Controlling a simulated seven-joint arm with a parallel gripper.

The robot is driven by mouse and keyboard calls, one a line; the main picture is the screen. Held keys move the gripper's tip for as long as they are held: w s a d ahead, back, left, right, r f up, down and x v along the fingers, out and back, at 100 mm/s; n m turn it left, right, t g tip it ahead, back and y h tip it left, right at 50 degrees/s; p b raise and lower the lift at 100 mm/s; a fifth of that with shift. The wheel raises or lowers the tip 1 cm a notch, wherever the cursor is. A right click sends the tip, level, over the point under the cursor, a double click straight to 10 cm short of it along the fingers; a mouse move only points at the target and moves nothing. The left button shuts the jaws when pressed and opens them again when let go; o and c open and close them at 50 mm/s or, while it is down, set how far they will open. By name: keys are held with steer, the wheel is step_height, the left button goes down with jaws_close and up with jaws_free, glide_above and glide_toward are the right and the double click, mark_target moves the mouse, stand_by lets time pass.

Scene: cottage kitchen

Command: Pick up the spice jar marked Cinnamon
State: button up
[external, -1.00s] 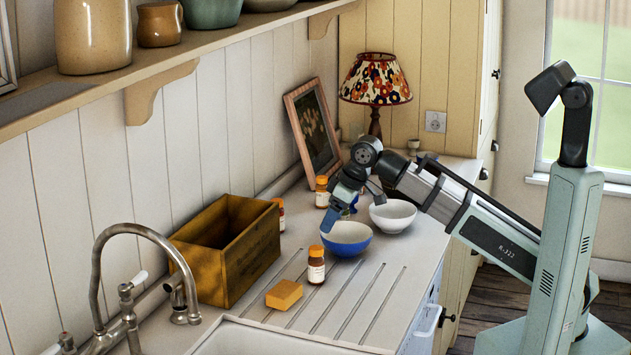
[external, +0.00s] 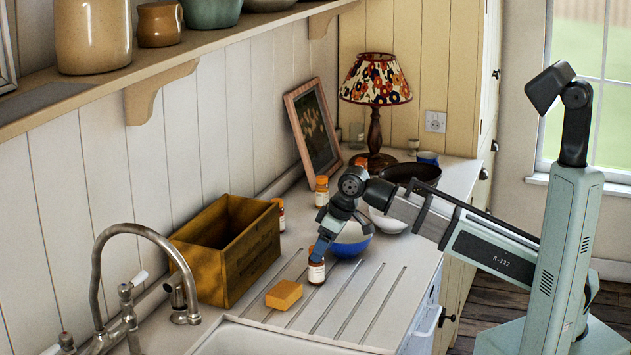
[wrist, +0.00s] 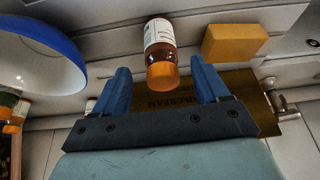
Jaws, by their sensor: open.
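A spice jar (external: 316,271) with brown glass, a white label and an orange cap stands on the grooved drainer beside the sponge. Its label also faces the wrist view (wrist: 158,34), but the text is too small to read. My gripper (external: 320,249) points down over this jar and hides part of its cap. In the wrist view, my gripper (wrist: 160,66) is open, with one blue finger on each side of the jar and visible gaps. Two similar jars stand further back, one beside the crate (external: 281,214) and one near the picture frame (external: 321,191). I cannot tell which is Cinnamon.
The blue-and-white bowl (external: 350,247) stands just behind my gripper, with a white bowl (external: 388,222) and dark bowl (external: 410,173) beyond. The orange sponge (external: 284,295) lies left of the near jar. A wooden crate (external: 245,262) stands further left. The front-right drainer (external: 352,312) is clear.

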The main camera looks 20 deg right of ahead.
mark_target(316, 265)
steer(key=shift+x, duration=2.7)
steer(key=shift+s, duration=0.15)
steer(key=shift+c, duration=0.2)
steer(key=c, duration=1.2)
steer(key=shift+c, duration=0.2)
